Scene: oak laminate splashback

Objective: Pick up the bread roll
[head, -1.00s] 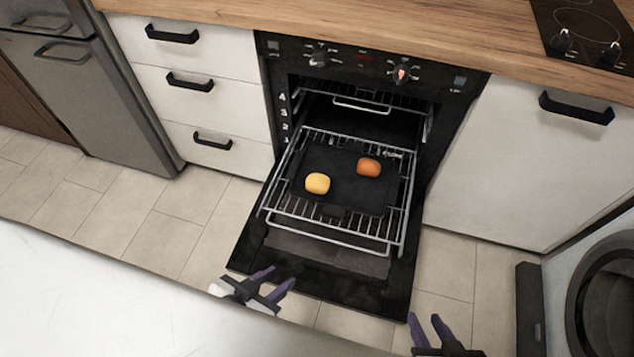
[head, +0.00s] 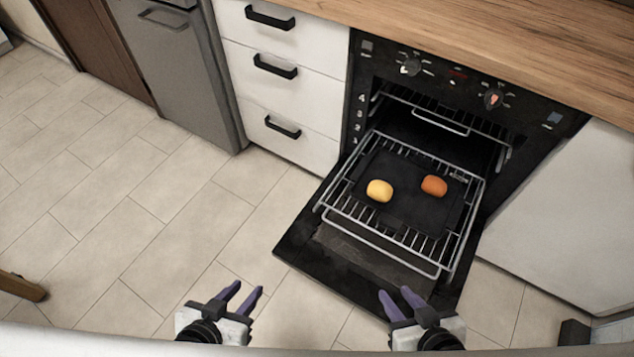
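Two roll-shaped items lie on a dark baking tray (head: 405,221) on the pulled-out oven rack. One is yellow (head: 379,191), on the left; the other is orange-brown (head: 434,185), on the right. I cannot tell for certain which is the bread roll. My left gripper (head: 244,293) is open and empty over the floor, left of the oven door. My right gripper (head: 402,297) is open and empty near the front edge of the oven door. Both are nearer to me than the tray and apart from it.
The oven door (head: 317,255) is folded down, with the wire rack (head: 435,247) extended above it. White drawers (head: 280,95) and a grey fridge (head: 185,80) stand to the left. A wooden counter (head: 490,40) runs above.

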